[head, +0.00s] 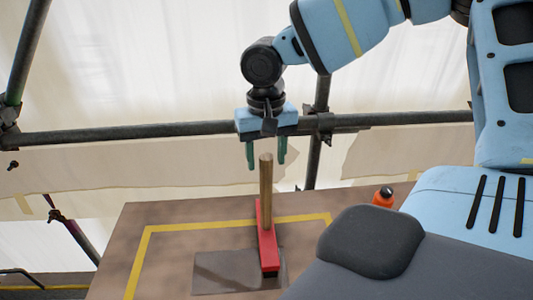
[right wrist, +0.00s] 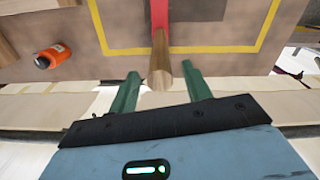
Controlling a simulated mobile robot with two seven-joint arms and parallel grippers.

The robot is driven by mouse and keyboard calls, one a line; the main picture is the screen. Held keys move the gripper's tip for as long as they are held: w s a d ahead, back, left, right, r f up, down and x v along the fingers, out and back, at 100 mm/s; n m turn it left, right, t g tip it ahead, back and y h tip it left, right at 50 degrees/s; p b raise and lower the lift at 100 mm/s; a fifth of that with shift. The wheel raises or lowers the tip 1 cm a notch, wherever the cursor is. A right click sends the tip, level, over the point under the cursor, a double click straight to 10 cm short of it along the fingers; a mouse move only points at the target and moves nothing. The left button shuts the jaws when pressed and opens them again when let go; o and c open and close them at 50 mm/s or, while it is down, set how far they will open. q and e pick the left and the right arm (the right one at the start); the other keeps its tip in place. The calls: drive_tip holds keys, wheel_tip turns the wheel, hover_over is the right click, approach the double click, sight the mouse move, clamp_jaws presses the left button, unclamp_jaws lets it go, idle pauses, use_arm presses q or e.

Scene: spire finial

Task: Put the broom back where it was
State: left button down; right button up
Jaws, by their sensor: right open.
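The broom has a red head (head: 267,245) resting on the table and a wooden handle (head: 265,195) standing upright from it. My right gripper (head: 267,162) points down with its two green fingers apart, at the top of the handle. In the right wrist view the handle end (right wrist: 160,75) shows between the open fingers (right wrist: 160,72), with a gap visible on both sides. The red head is partly cut off at the top there. The gripper is not shut on the handle. My left gripper is not in view.
The brown table (head: 180,225) carries a yellow tape outline (head: 200,225) and a dark grey patch (head: 225,272) beside and under the broom head. A scaffold pipe (head: 150,134) runs across behind the table.

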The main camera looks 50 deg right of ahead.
wheel_tip(320, 180, up, 12)
drive_tip(key=shift+f, duration=0.25)
drive_tip(key=shift+a+f, duration=0.1)
idle(0.6)
